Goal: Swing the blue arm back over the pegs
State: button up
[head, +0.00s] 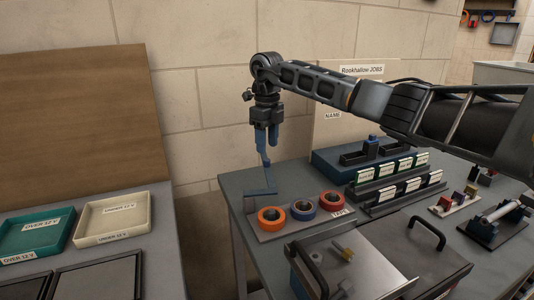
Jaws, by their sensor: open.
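Three tape rolls sit in a row on a grey board: an orange roll (271,214), a blue roll (331,202) and a red-orange roll (375,193). Any pegs are hidden inside the rolls. The blue arm (262,192) shows as a thin flat bar at the board's back left, behind the orange roll and not over the rolls. A thin blue upright rises from near it toward my gripper. My gripper (266,143) points down above the bar, open. I cannot tell whether its fingers touch the upright.
A clear-lidded box (335,268) with black handles stands in front of the rolls. Label racks (395,181) stand to the right. A teal tray (36,233) and a cream tray (112,217) lie on the left table, across a gap. A stone wall rises behind.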

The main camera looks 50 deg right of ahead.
aim_at(267, 160)
jog(key=shift+f, duration=2.4)
jog(key=shift+a, duration=0.1)
grip_shut()
